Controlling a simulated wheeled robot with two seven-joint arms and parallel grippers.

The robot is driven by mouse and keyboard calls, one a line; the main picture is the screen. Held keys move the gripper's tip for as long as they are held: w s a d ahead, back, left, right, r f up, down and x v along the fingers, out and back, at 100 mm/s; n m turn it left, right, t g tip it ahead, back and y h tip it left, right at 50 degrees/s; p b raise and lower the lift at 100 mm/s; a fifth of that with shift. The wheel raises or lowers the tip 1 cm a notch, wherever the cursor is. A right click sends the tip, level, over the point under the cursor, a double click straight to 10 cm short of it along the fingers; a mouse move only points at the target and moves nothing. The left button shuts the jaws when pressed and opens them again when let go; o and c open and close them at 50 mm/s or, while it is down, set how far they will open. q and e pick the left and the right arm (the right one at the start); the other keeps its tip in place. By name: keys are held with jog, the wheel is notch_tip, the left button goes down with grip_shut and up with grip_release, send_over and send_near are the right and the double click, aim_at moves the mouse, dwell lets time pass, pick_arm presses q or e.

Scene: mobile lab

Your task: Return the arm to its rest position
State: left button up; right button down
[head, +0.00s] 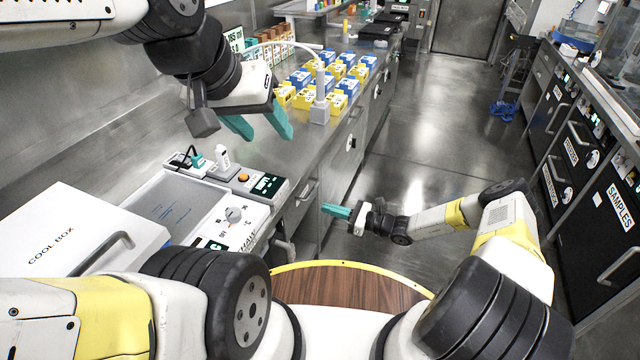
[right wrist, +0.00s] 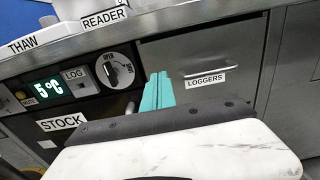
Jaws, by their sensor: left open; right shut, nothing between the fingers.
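My left gripper (head: 258,122) is in the upper left of the head view, above the counter near the thaw unit. Its two teal fingers are apart and nothing is between them. My right gripper (head: 336,211) is low over the floor, in front of the cabinet faces at the middle of the head view. Its teal fingers are together and empty. In the right wrist view the closed fingers (right wrist: 158,92) point at the cabinet front, beside the drawer labelled LOGGERS (right wrist: 205,70).
The counter holds a white COOL BOX (head: 75,235), a thaw unit (head: 232,215) with a dial, and several yellow and blue boxes (head: 335,75). A wooden round top (head: 345,288) is in front of me. Cabinets labelled SAMPLES (head: 612,205) line the right. The aisle floor (head: 430,120) is clear.

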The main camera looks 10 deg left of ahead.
jog(key=s+d+r+n+g+h, duration=0.25)
jog(key=r+n+h, duration=0.2)
jog(key=r, duration=0.55)
jog(key=s+d+r+n+g+h, duration=0.1)
jog(key=s+d+r+n+h, duration=0.4)
jog(key=r, duration=0.6)
jog(key=s+d+r+n+g+h, duration=0.1)
jog(key=s+d+r+n+g, duration=0.15)
jog(key=r+n, duration=0.6)
jog(key=s+d+r+n+t+h, duration=0.2)
jog(key=s+d+r+t, duration=0.1)
jog(key=s+r, duration=0.6)
jog(key=s+d+r+n+t+h, duration=0.1)
jog(key=s+d+r+t+h, duration=0.1)
jog(key=s+d+r+t, duration=0.2)
jog(key=s+d+r, duration=0.2)
jog(key=s+r, duration=0.2)
jog(key=s, duration=0.1)
jog(key=shift+s+d+r+n+h, duration=0.15)
jog(key=shift+s+r+n+h, duration=0.1)
jog(key=shift+r+n+h, duration=0.15)
